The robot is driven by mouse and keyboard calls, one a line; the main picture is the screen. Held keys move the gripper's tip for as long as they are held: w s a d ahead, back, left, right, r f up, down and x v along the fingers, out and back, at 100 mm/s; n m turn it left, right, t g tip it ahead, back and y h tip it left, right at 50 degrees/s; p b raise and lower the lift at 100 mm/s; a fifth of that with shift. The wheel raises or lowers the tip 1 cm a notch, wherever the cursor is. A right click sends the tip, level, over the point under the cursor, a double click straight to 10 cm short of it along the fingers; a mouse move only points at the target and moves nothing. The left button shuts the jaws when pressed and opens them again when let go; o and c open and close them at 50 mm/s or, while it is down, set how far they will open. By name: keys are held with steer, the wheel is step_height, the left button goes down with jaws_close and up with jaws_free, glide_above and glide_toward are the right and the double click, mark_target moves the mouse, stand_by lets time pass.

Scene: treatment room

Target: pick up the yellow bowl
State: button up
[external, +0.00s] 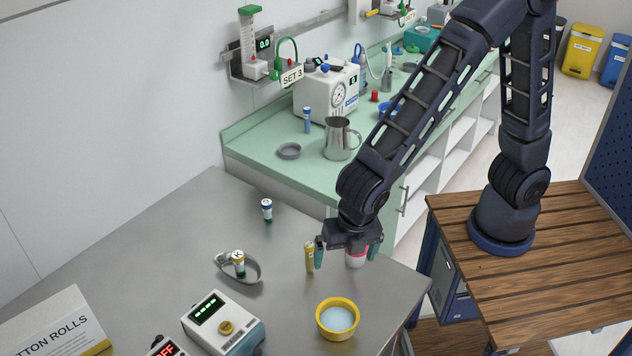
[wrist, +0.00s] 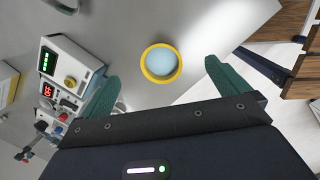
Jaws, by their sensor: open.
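The yellow bowl (external: 338,320) stands upright on the grey metal table near its front right corner, with a pale blue filling. It also shows in the wrist view (wrist: 161,63), beyond and between my fingertips. My gripper (external: 347,254) is open and points down, behind the bowl in the external view and apart from it. Its green fingers also show in the wrist view (wrist: 160,76), with nothing held between them.
A yellow-capped vial (external: 309,257) stands close left of my gripper. A metal kidney dish (external: 248,272), with a vial at it, and a white device (external: 222,322) lie further left. A cotton rolls box (external: 58,325) is at the lower left. The table's right edge (external: 415,300) is near the bowl.

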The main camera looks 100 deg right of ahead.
steer(key=w+a+f+n, duration=0.2)
steer(key=a+f+n, duration=0.1)
steer(key=a+f, duration=0.3)
glide_above(336, 323)
steer(key=f, duration=0.6)
steer(key=shift+a, duration=0.2)
steer(key=shift+f, duration=2.65)
steer(key=c, duration=0.7)
steer(key=shift+r, duration=0.1)
